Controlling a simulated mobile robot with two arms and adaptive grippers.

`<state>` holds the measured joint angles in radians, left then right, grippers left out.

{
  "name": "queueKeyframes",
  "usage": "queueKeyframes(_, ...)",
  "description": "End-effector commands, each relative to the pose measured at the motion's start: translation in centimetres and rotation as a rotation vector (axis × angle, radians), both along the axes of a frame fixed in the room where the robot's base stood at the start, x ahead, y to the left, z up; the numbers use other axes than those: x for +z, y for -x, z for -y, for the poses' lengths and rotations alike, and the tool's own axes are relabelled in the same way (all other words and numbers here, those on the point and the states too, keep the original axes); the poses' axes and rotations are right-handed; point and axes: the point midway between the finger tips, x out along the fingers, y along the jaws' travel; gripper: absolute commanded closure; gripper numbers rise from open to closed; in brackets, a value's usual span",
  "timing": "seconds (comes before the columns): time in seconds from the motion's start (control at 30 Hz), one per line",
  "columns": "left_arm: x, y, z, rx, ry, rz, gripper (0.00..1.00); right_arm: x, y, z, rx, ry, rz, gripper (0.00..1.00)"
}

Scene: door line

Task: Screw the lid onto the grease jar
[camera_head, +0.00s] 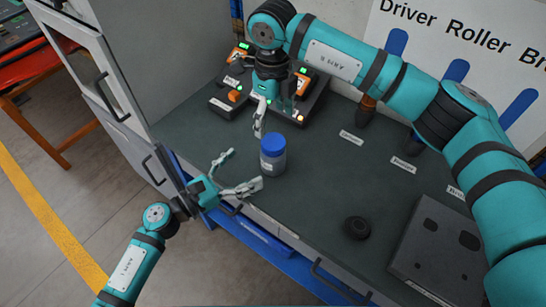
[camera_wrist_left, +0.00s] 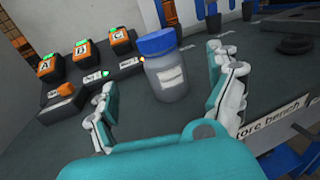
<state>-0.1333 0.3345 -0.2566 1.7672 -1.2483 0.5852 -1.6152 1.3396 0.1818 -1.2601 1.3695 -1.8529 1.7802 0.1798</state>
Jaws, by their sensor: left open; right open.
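The grease jar (camera_head: 271,161) is grey with a white label and stands upright on the dark bench top. The blue lid (camera_head: 272,141) sits on its mouth; I cannot tell how tightly. In the left wrist view, the jar (camera_wrist_left: 170,79) and lid (camera_wrist_left: 157,42) show beyond and between my open fingers. My left gripper (camera_head: 243,168) is open and empty at the bench's front edge, its fingers pointing at the jar, apart from it. My right gripper (camera_head: 277,124) is open, pointing down behind the jar, near the charger units.
Charger units (camera_head: 223,107) with orange parts stand at the back left. A black round piece (camera_head: 357,228) and a grey box with two openings (camera_head: 438,251) lie to the right. Blue-handled tools (camera_head: 396,42) stand at the back. A grey cabinet (camera_head: 88,57) borders the left. Bench between jar and black piece is clear.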

Motion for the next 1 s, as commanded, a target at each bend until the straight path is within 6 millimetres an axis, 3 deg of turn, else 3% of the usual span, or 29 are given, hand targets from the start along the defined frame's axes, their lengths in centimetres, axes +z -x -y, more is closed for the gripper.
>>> queueKeyframes(0.3,0.1,-4.1,5.0,0.0,0.002,0.002,0.1,0.0,0.0,0.0,0.0,0.0,0.0,0.24)
queueKeyframes(0.5,0.0,-5.8,7.1,0.0,0.001,0.001,0.1,0.0,0.0,0.0,0.0,0.0,0.0,0.24)
queueKeyframes(1.0,0.0,-6.5,8.1,-0.001,-0.001,0.0,0.11,0.0,0.0,0.0,0.0,0.0,0.0,0.24)
